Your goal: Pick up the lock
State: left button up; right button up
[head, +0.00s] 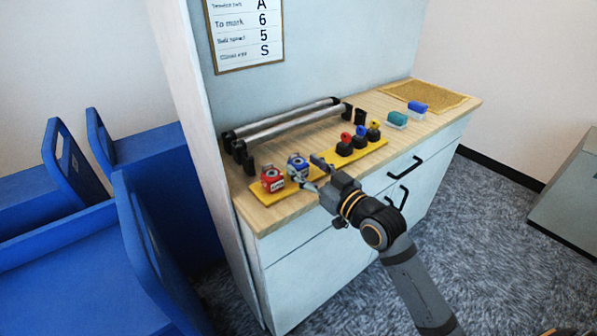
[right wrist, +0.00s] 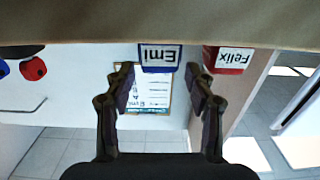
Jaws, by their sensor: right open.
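Two small blocks with grey round tops and white name labels, which look like the locks, stand on the left end of a yellow strip. The blue lock (head: 297,164) reads "Emi" in the upside-down right wrist view (right wrist: 160,57). The red lock (head: 272,179) reads "Felix" there (right wrist: 229,60). My right gripper (head: 308,169) is open and empty in front of the blue lock, fingers pointing at it. In the right wrist view the blue lock shows between and beyond the fingertips (right wrist: 160,75). Contact cannot be told. My left gripper is not in view.
Black pieces with red, blue and yellow tops (head: 360,138) stand on the yellow strip (head: 372,152) to the right. Metal rollers (head: 285,125) lie behind. Teal (head: 397,119) and blue (head: 417,107) stampers and a cork mat (head: 425,95) are further right on the wooden counter.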

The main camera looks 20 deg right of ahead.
jog(key=x, duration=0.3)
jog(key=shift+w+a+f, duration=0.15)
jog(key=shift+w, duration=0.2)
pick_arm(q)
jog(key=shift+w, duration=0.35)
pick_arm(e)
jog(key=shift+c, duration=0.4)
jog(key=c, duration=1)
jog(key=shift+o, duration=0.2)
jog(key=shift+r, duration=0.25)
notch_tip(320, 180, up, 9)
jog(key=p, duration=0.2)
notch_tip(320, 180, up, 5)
jog(key=p, duration=0.5)
send_over(298, 160)
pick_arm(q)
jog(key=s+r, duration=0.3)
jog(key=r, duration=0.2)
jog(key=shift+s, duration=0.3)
pick_arm(e)
jog(key=shift+s+a, duration=0.15)
jog(key=shift+s, duration=0.3)
